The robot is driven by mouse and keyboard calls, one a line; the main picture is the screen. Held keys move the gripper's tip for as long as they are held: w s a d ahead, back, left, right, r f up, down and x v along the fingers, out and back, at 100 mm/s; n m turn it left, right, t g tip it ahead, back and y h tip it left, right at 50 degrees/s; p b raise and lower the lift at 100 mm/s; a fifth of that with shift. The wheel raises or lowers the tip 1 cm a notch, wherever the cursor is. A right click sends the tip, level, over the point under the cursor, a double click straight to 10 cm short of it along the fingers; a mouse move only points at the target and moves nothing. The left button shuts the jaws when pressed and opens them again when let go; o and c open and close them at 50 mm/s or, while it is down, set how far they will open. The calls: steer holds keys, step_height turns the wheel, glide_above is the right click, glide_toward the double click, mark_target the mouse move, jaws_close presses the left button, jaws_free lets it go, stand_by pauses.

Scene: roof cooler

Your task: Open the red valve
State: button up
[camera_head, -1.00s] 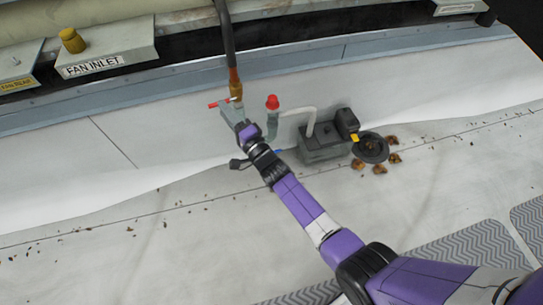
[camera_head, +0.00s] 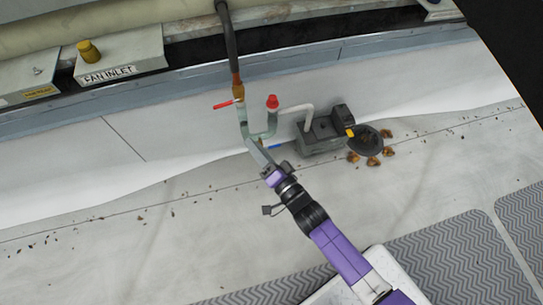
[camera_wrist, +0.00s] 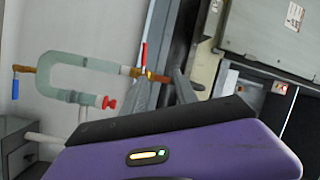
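The red valve lever (camera_head: 225,104) points left from the brass fitting below the dark hose, crosswise to the pipe. In the wrist view, the red lever (camera_wrist: 144,55) stands beside the end of the pale green U-shaped pipe (camera_wrist: 80,59). My gripper (camera_head: 251,148) is below and to the right of the lever in the head view, apart from it, over the lower pipework. In the wrist view, two grey fingertips of my gripper (camera_wrist: 165,80) show apart with a gap between them. Nothing is visibly held. My wrist hides their bases.
A red cap (camera_head: 272,101) tops a short pipe to the right. A blue lever (camera_head: 275,146) is close to my gripper. A grey pump box (camera_head: 321,137) and dark round bowl (camera_head: 365,139) stand further right. The floor in front is mostly clear, with scattered debris.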

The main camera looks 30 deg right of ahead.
steer(key=s+r+n+p, duration=0.2)
steer(key=s+r+p, duration=0.1)
steer(key=s, duration=0.4)
steer(key=shift+s+r+g, duration=0.3)
steer(key=shift+s+r, duration=0.05)
steer(key=shift+r, duration=0.15)
